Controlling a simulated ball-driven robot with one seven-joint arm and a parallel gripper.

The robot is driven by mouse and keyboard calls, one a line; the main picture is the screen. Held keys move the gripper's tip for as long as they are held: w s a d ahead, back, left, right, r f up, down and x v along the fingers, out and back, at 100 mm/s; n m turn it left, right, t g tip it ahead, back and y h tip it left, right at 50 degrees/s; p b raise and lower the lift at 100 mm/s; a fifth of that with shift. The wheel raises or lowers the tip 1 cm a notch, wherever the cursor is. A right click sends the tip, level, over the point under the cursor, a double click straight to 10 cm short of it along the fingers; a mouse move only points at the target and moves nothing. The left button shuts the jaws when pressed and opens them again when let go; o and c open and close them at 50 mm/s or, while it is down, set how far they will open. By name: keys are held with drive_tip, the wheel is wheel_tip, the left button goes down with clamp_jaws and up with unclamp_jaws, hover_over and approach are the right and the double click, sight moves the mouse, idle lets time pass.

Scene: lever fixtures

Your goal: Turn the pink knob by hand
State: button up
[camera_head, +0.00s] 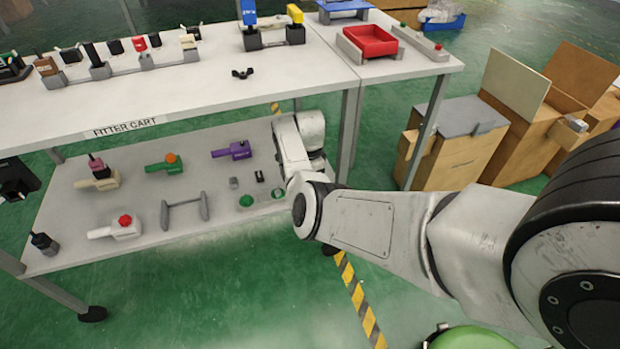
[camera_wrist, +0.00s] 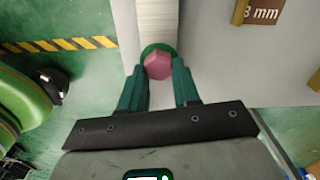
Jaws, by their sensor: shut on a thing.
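The pink knob (camera_wrist: 157,65) shows in the wrist view as a small faceted head with a green round piece around its far side. It sits at the near end of a pale ribbed strip (camera_wrist: 157,22). My gripper (camera_wrist: 160,72) has its two green fingers on either side of the knob, shut on it. The exact contact is hard to see. In the head view, my arm reaches to the right end of the cart and hides its fingers and this knob.
The cart's lower shelf (camera_head: 75,225) holds several lever fixtures, including a beige one with a dark pink top (camera_head: 97,166) and a white one with a red knob (camera_head: 124,222). The upper shelf (camera_head: 200,85) is above. Cardboard boxes (camera_head: 510,120) stand at right.

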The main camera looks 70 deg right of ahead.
drive_tip(key=o, duration=1.1)
drive_tip(key=shift+c, duration=0.2)
wheel_tip(320, 180, up, 8)
drive_tip(key=p, duration=0.3)
drive_tip(key=shift+f, duration=0.25)
